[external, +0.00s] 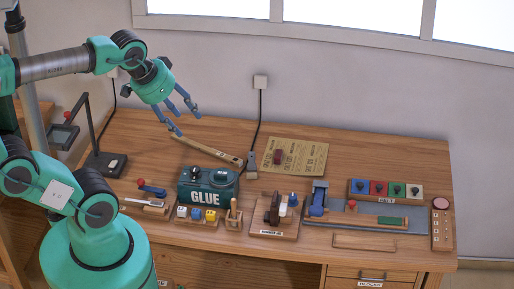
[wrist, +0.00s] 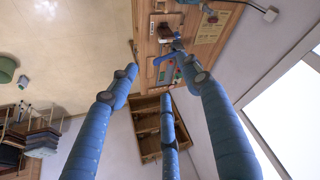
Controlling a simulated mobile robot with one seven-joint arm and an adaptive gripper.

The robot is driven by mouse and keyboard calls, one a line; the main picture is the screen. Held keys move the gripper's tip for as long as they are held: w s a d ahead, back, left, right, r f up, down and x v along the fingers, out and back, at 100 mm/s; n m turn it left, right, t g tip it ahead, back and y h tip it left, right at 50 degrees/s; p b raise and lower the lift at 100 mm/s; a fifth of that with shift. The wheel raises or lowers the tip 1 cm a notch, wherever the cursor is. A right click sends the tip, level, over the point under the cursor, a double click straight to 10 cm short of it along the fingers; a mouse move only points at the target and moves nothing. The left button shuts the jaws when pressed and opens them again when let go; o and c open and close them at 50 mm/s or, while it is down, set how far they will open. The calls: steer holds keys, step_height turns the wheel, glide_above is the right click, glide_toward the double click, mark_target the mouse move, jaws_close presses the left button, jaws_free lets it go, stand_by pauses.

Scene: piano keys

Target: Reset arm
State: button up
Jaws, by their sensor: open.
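My arm comes in from the left in the external view. My gripper (external: 182,116) hangs above the back left of the wooden workbench (external: 150,150), near the top end of a hammer-like tool with a long wooden handle (external: 207,149). Its blue fingers are spread and hold nothing. In the wrist view my gripper (wrist: 165,75) shows three long blue fingers apart, with empty space between them. The workbench (wrist: 205,45) lies beyond them, tilted in that view.
A green GLUE box (external: 208,186) stands mid-bench. A black lamp-like stand (external: 104,162) is at the left. Several colored blocks (external: 386,188) and a blue vise-like tool (external: 318,198) are at the right. A cardboard sheet (external: 297,157) lies at the back. Air above the bench is free.

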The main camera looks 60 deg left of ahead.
steer(key=shift+f, duration=0.15)
step_height(320, 180, down, 6)
steer(key=b, duration=0.6)
